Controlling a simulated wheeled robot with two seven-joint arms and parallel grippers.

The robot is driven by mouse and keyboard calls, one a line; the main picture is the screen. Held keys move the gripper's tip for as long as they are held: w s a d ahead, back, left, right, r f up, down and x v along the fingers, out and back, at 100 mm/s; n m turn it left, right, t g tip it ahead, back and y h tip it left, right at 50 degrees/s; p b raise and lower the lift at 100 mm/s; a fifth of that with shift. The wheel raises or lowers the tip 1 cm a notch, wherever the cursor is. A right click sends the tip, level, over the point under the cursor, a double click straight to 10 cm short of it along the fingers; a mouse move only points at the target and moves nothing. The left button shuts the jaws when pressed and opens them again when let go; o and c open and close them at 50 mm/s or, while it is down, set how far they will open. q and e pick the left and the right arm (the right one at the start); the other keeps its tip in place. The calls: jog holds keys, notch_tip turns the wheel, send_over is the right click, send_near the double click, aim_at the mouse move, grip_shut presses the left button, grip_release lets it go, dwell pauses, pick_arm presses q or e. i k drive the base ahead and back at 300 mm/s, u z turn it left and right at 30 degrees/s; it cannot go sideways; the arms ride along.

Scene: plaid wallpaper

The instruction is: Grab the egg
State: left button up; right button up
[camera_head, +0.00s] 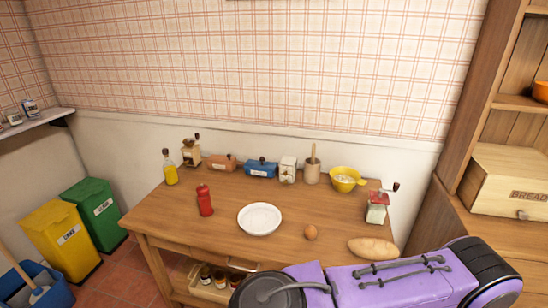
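A brown egg (311,233) lies on the wooden table (170,222), right of a white plate (260,219) and left of a bread loaf (373,248). Nothing is touching the egg. A purple and black arm link of mine crosses the bottom right of the head view, in front of the table's near edge. Neither of my grippers shows in this view.
Along the table's back stand an oil bottle (170,168), a grinder (191,151), a blue box (262,168) and a yellow bowl (345,179). A red shaker (204,200) stands left of the plate, a red-topped grinder (377,207) at right. Table around the egg is clear.

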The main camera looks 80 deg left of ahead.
aim_at(311, 232)
jog(key=u, duration=2.25)
